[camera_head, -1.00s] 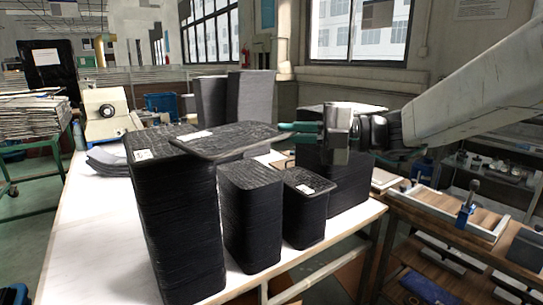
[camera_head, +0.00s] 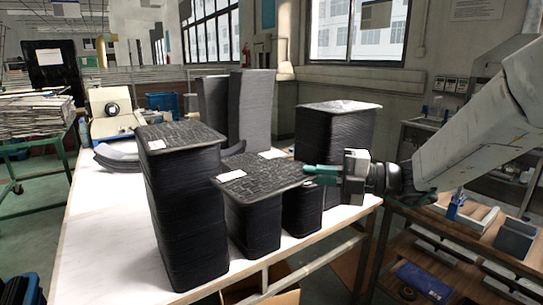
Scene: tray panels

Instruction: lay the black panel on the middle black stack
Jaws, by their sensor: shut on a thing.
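The black panel (camera_head: 262,181) is a thin, dark, textured sheet with a white label near its left end. My gripper (camera_head: 316,175), with green fingers, is shut on the panel's right edge and holds it roughly level. The panel is over the middle black stack (camera_head: 252,226) and hides its top. I cannot tell whether panel and stack touch. The taller left black stack (camera_head: 182,215) stands beside it, with a white label on top. The smaller right black stack (camera_head: 303,211) is partly covered by the panel and my gripper.
A tall black stack (camera_head: 335,135) stands behind my gripper. More tall dark stacks (camera_head: 250,105) stand at the back. A pale machine (camera_head: 111,115) is at the table's far left. The white tabletop (camera_head: 105,225) is clear at the front left.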

